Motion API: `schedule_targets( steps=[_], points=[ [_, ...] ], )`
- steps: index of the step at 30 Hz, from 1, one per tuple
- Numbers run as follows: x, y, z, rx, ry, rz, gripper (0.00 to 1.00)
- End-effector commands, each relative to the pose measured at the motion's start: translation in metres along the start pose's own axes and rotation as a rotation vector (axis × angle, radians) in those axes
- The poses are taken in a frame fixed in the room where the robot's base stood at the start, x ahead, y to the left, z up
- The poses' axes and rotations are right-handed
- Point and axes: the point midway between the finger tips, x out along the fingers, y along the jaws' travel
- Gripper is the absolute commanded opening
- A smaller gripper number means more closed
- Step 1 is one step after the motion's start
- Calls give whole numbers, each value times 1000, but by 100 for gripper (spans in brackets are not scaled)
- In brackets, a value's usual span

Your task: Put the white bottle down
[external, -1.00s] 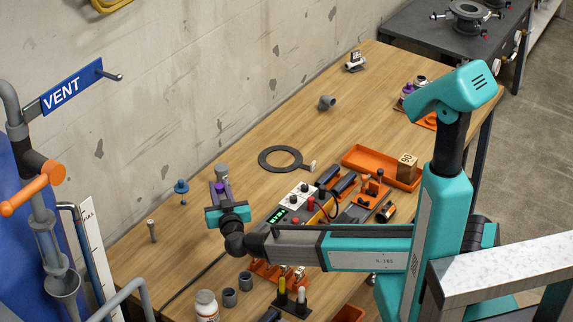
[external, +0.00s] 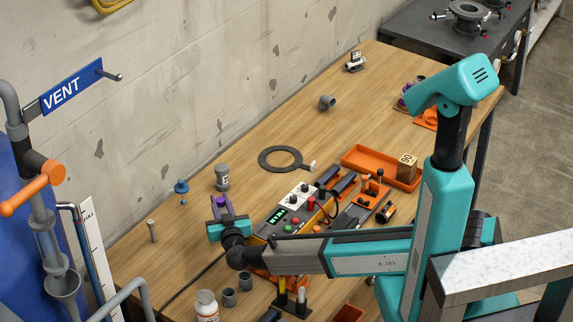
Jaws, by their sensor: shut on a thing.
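A white bottle (external: 207,307) with a reddish label stands upright on the workbench, at the bottom left of the picture. It is apart from my gripper. My gripper (external: 221,206) is up and behind it in the picture, over the left part of the bench. It is shut on a purple thing (external: 227,203), whose shape is mostly hidden by the teal gripper body. A grey canister (external: 222,179) with a pale label stands just beyond the gripper tips.
Two grey cups (external: 245,280) stand right of the bottle. The control box (external: 277,224), an orange tray (external: 362,163) and a black ring (external: 277,158) lie to the right. A blue knobbed part (external: 181,187) and a grey peg (external: 152,231) stand left. Bare wood lies around the peg.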

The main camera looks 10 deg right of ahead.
Motion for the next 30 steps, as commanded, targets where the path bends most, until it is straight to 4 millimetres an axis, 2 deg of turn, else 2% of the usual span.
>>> schedule_targets(
  steps=[6, 20, 21, 23, 24, 30],
  points=[
    [0, 0, 15, -1, 1, -1, 0],
    [0, 0, 19, 0, 2, 0, 0],
    [0, 0, 19, 1, 1, -1, 27],
    [0, 0, 19, 1, 1, -1, 37],
    [0, 0, 19, 1, 1, -1, 40],
    [0, 0, 19, 0, 1, -1, 40]
  ],
)
